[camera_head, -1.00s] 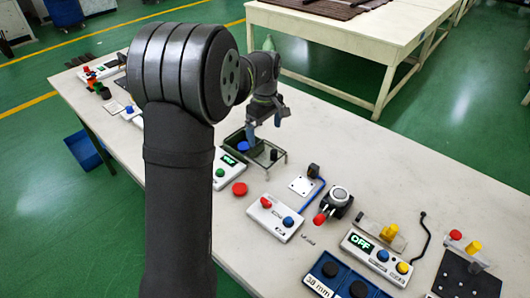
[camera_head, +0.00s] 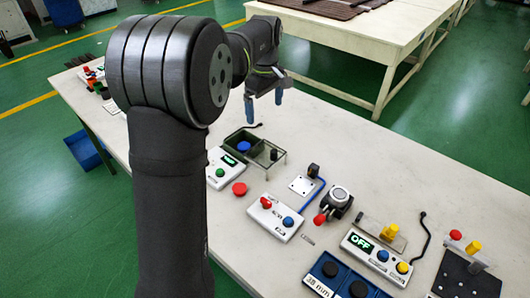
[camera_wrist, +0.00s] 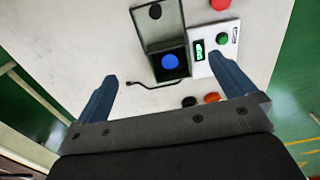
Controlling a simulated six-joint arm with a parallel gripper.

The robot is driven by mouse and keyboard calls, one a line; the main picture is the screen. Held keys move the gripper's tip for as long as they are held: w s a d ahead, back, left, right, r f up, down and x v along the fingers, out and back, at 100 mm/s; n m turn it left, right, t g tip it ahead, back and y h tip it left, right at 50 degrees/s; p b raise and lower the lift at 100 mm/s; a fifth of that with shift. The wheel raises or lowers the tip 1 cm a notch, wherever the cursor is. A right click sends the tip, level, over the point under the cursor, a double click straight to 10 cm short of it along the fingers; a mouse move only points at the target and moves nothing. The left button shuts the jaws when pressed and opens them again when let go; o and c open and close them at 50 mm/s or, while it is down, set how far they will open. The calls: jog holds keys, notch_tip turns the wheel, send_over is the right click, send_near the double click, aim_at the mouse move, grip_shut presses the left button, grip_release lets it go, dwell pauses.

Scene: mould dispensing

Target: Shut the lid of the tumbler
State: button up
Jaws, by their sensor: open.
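The tumbler is an open, dark green box (camera_head: 236,135) at the middle of the bench, with a blue disc (camera_head: 243,146) inside. Its see-through lid (camera_head: 262,159) lies swung open to the right of the box, with a dark knob on it. In the wrist view the box (camera_wrist: 184,73) is ahead of my gripper, and the open lid (camera_wrist: 172,22) extends beyond it toward the top edge. My gripper (camera_head: 264,103) is open and empty, in the air above and behind the box, apart from it. Both fingers (camera_wrist: 163,72) show in the wrist view with nothing between them.
A white control unit (camera_head: 215,178) with a green display and green button stands beside the box. A red button (camera_head: 239,188) is near it. A dark cable (camera_head: 250,126) lies behind the box.

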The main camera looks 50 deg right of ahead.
jog(key=shift+r, duration=0.8)
